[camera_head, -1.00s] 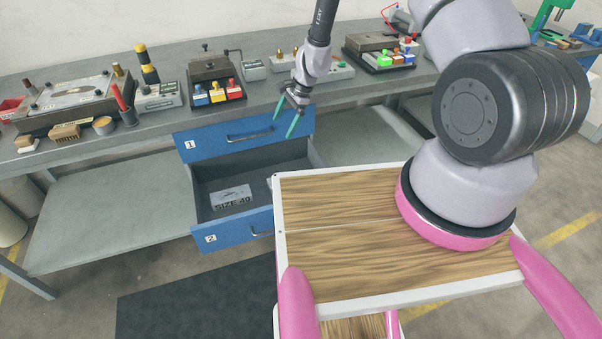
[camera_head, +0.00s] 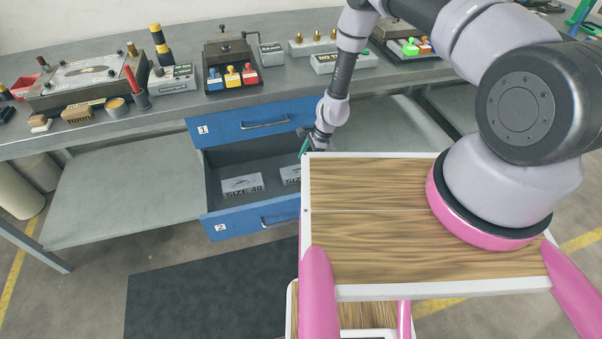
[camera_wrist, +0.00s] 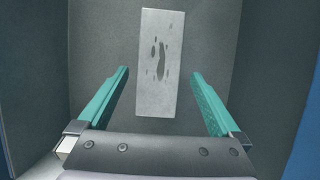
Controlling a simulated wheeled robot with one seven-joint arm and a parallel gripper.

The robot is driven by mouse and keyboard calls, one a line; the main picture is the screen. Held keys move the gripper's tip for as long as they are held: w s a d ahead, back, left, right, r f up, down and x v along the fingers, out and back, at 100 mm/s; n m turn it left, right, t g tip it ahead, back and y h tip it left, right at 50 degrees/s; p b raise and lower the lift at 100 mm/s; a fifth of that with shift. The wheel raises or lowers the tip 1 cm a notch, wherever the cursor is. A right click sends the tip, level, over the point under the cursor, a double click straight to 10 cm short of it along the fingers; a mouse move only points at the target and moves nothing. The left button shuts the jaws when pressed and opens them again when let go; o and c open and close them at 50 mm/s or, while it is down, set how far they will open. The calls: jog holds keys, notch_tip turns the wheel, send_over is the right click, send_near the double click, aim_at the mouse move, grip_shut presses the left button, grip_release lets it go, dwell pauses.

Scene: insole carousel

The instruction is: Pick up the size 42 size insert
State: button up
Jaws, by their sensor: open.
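In the head view, a light grey insert (camera_head: 242,185) marked SIZE 40 lies in the open drawer 2 (camera_head: 222,223). A second insert (camera_head: 291,175) lies to its right; only "SIZ" of its label shows, the rest being hidden behind my own body. My gripper (camera_head: 305,147) reaches down at the drawer's right side, partly hidden. In the wrist view, my gripper (camera_wrist: 160,73) is open and empty, with green fingers. A pale rectangular insert (camera_wrist: 158,90) with dark sole-shaped marks lies flat between and beyond the fingers, apart from both. Its size number is not readable there.
Drawer 1 (camera_head: 255,122) is shut just above the open drawer. Drawer walls (camera_wrist: 55,60) stand around the gripper in the wrist view. The workbench (camera_head: 180,103) above carries stamps, a brush and other tools. The dark floor mat (camera_head: 200,290) is clear.

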aim_at(300, 169)
jog(key=x, duration=0.4)
jog(key=shift+s+a, duration=0.1)
jog(key=shift+a, duration=0.15)
grip_shut()
jog(key=shift+r, duration=0.1)
